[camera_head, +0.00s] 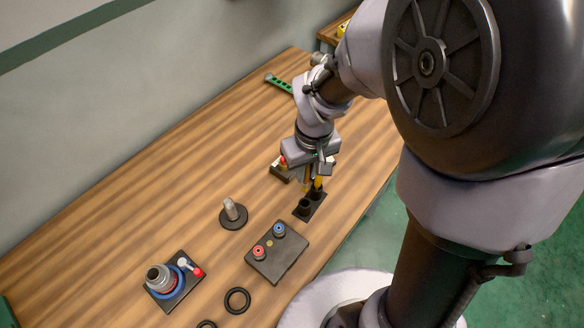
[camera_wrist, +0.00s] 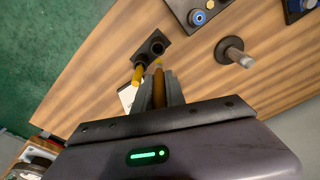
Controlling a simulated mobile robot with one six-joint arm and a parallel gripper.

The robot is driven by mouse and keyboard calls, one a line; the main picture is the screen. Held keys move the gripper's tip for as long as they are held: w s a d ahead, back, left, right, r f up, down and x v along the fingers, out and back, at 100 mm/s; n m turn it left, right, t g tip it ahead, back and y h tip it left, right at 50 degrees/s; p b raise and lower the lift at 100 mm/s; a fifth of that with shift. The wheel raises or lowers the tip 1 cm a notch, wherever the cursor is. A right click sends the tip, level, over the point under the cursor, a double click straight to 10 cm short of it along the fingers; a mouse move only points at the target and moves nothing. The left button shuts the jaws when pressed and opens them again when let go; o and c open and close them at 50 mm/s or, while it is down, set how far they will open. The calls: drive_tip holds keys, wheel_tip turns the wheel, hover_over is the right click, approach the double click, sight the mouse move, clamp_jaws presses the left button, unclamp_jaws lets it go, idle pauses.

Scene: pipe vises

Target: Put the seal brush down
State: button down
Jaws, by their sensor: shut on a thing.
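My gripper (camera_head: 312,178) is shut on a slim orange-brown handle, which I take to be the seal brush (camera_wrist: 158,90); it points down over the table. The gripper shows in the wrist view too (camera_wrist: 160,78), with the handle between its fingers. A black holder (camera_head: 300,213) with two round cups stands just below the gripper. A yellow-handled tool (camera_head: 319,184) stands in its far cup; it also shows in the wrist view (camera_wrist: 137,76). The near cup looks empty. The brush's lower end is hard to make out, and I cannot tell whether it touches the holder.
A dark box with red and blue knobs (camera_head: 276,262) stands near the holder. A metal post on a round base (camera_head: 232,212), black rings (camera_head: 237,301) and a plate with a blue-ringed fitting (camera_head: 160,280) lie left. Bare wood lies farther left. The table's right edge is close.

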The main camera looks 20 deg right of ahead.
drive_tip(key=f+b, duration=0.1)
drive_tip(key=f, duration=0.2)
drive_tip(key=f+b, duration=0.1)
drive_tip(key=f, duration=0.2)
drive_tip(key=s+f+b, duration=0.1)
drive_tip(key=f+b, duration=0.1)
drive_tip(key=f, duration=0.1)
drive_tip(key=shift+f, duration=0.25)
drive_tip(key=shift+f, duration=0.2)
drive_tip(key=c, duration=1.4)
unclamp_jaws()
drive_tip(key=shift+r, duration=0.15)
